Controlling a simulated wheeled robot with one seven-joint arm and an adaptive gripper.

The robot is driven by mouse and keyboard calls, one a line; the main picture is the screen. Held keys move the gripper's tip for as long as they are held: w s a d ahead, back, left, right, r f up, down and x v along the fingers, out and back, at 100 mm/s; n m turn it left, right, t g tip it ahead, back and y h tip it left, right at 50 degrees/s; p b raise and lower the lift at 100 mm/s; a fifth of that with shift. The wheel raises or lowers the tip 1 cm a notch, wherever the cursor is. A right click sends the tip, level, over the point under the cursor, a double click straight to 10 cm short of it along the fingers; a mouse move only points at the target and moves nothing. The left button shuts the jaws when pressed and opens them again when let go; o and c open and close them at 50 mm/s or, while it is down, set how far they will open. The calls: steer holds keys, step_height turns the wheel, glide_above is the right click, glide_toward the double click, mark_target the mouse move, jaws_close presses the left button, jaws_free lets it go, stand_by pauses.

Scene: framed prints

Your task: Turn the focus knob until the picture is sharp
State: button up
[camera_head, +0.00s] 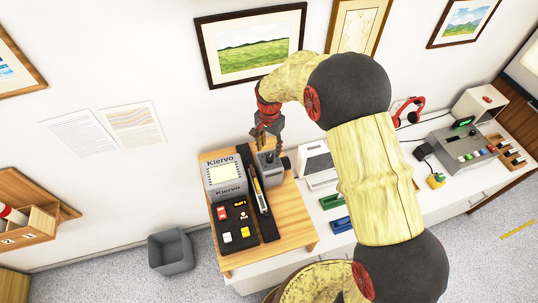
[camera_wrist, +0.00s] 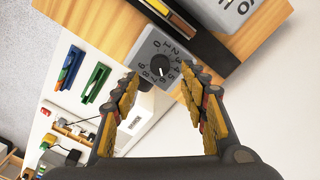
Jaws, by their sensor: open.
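A small grey box with a numbered dial (camera_wrist: 160,58) shows in the wrist view. A dark round knob with a light mark sits at the dial's middle. In the head view the grey box (camera_head: 268,160) stands on a wooden board, beside a box marked Kiervo (camera_head: 228,192) with a pale panel (camera_head: 222,173). My gripper (camera_head: 266,137) is above the grey box, pointing down. No label naming a focus knob is readable.
A black tray (camera_head: 232,218) with small coloured items and a long dark strip (camera_head: 262,205) lie close by on the wooden board (camera_head: 293,228). A white louvred box (camera_head: 318,165) stands to the right. Framed prints (camera_head: 253,47) hang on the wall behind.

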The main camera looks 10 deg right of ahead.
mark_target(270, 157)
step_height(270, 157, down, 6)
steer(key=shift+r+p, duration=0.15)
steer(key=shift+p, duration=0.3)
steer(key=shift+c, duration=1.3)
steer(key=c, duration=0.7)
jaws_close()
